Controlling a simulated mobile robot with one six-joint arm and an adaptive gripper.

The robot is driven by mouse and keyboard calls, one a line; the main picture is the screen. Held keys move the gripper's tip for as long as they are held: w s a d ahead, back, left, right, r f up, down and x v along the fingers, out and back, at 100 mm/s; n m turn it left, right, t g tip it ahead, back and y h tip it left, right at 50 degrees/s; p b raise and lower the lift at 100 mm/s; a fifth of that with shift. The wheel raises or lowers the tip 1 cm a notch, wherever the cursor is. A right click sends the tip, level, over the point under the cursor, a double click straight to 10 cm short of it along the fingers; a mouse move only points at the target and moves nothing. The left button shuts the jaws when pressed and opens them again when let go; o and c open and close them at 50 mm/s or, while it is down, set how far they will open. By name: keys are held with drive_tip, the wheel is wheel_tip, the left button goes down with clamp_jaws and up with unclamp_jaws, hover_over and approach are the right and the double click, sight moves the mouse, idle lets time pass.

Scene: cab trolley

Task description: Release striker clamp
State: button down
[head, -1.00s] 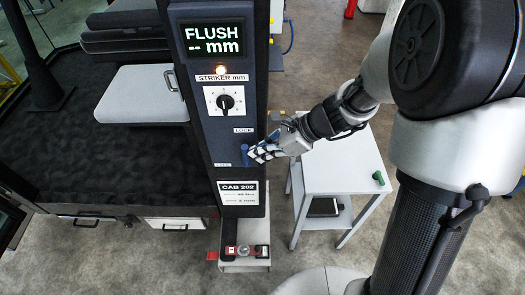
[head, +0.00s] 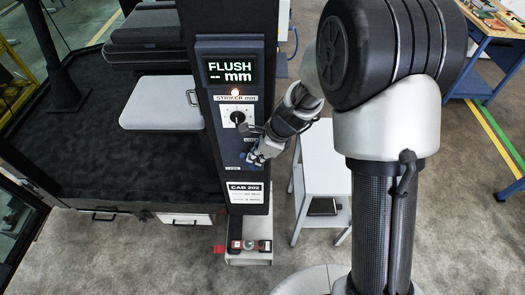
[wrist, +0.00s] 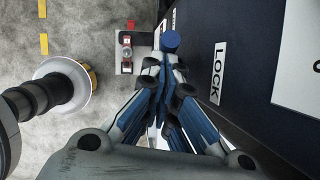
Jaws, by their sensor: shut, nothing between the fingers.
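The striker clamp's blue round knob (wrist: 171,41) shows in the wrist view, standing out from the dark post below the LOCK label (wrist: 217,72). My gripper (wrist: 165,65) has its fingers together, with the tips just beside the knob; I cannot tell whether they touch it. In the head view my gripper (head: 258,156) is at the front of the CAB 202 post (head: 225,150) and largely covers the clamp. The FREE label (head: 232,168) is to its lower left. The clamp's exact position is hidden there.
Above the clamp are the striker dial (head: 238,118), a lit lamp and the FLUSH display (head: 230,71), which shows dashes. A white side table (head: 325,165) stands right of the post. A small box with controls (head: 250,246) is at the post's foot.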

drive_tip(key=a, duration=0.2)
drive_tip(key=a+p, duration=0.1)
drive_tip(key=a, duration=0.1)
drive_tip(key=shift+w+f, duration=0.15)
drive_tip(key=shift+f, duration=0.15)
drive_tip(key=shift+a+f, duration=0.25)
drive_tip(key=shift+a, duration=0.25)
drive_tip(key=shift+a+f, duration=0.25)
drive_tip(key=shift+a, duration=0.2)
wheel_tip(320, 180, up, 13)
drive_tip(key=p, duration=0.6)
hover_over(243, 158)
drive_tip(key=s+a, duration=0.2)
drive_tip(key=a, duration=0.1)
drive_tip(key=shift+d, duration=0.25)
